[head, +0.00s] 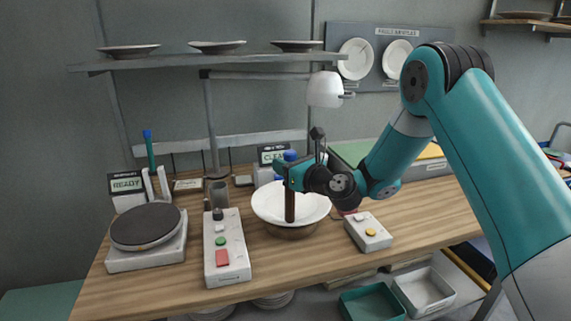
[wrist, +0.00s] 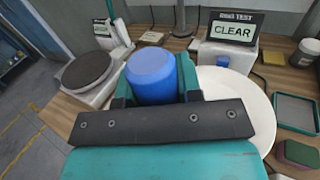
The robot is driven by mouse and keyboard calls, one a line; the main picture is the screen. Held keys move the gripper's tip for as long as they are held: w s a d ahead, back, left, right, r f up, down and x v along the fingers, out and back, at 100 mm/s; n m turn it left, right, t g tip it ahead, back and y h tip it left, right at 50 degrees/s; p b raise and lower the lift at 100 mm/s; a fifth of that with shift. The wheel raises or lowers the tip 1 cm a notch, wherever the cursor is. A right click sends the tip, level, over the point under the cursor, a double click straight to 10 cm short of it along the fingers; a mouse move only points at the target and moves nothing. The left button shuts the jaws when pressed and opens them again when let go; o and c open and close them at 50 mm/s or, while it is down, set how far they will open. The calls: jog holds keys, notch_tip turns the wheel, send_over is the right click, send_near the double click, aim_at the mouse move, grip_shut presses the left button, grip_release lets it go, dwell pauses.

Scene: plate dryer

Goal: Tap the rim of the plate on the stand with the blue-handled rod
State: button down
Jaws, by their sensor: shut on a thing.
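My gripper (head: 291,174) is shut on the blue-handled rod, whose blue handle (head: 290,155) shows above the jaws. Its dark lower part (head: 290,207) hangs about upright in front of the white plate. In the wrist view the blue handle (wrist: 152,75) sits between my fingers. The white plate (head: 316,208) rests on a brown round stand (head: 291,232) in the middle of the bench. The plate (wrist: 248,100) also shows right of my gripper in the wrist view. I cannot tell whether the rod touches the plate; its lower tip is hard to place.
Left on the bench are a dark round disc on a white base (head: 146,226), a white button box (head: 226,250) and a green, blue-tipped rod (head: 149,151) in a holder. A CLEAR display (wrist: 233,30) stands behind. A small button box (head: 368,232) is at right. A shelf (head: 220,60) hangs above.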

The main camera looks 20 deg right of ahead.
notch_tip(320, 180, up, 7)
jog(key=p, duration=0.7)
